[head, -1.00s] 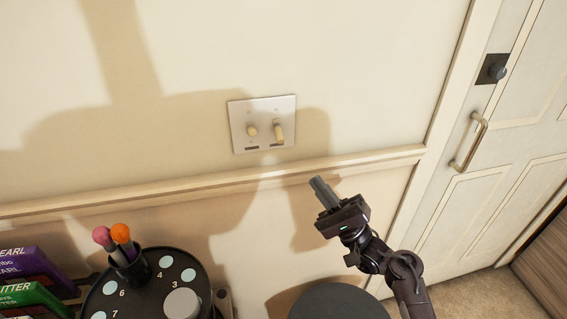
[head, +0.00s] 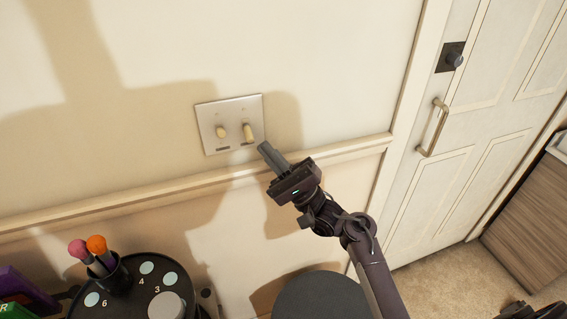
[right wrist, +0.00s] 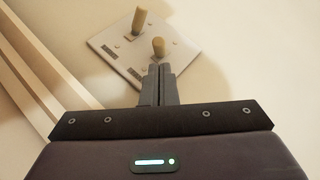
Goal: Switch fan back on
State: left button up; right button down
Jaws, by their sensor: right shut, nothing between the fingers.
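A metal switch plate (head: 231,142) with two cream toggles is on the wall in the head view. The left toggle (head: 221,132) looks short and the right toggle (head: 248,132) looks longer. My right gripper (head: 264,148) is shut and empty, with its tips just below and right of the right toggle. In the right wrist view the shut fingers (right wrist: 159,68) point at the plate (right wrist: 118,60), close to the nearer toggle (right wrist: 158,47); I cannot tell whether they touch it. The other toggle (right wrist: 139,20) stands farther off. No fan shows.
A wooden rail (head: 150,193) runs along the wall below the plate. A black round tray (head: 125,303) with a pen cup (head: 113,277) stands at lower left. A door (head: 500,130) with a handle (head: 433,128) is at right. The wall above the plate is clear.

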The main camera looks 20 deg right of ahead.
jog(key=shift+x, duration=1)
